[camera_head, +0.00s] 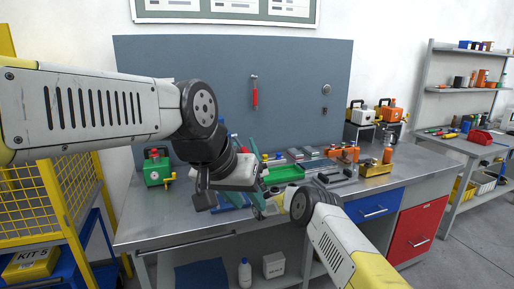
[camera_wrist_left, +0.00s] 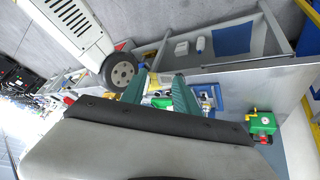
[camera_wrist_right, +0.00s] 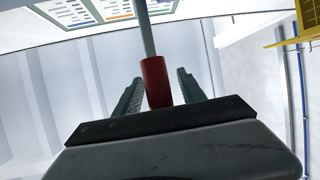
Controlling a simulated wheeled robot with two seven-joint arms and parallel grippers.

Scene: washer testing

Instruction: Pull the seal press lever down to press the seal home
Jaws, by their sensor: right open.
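In the right wrist view, a lever with a red grip (camera_wrist_right: 157,82) on a grey rod stands between the two fingers of my right gripper (camera_wrist_right: 160,78). The fingers are open, with a gap visible on each side of the grip.
A green unit (camera_head: 157,169) stands on the bench (camera_head: 140,222) at the left. My arms cross the front.

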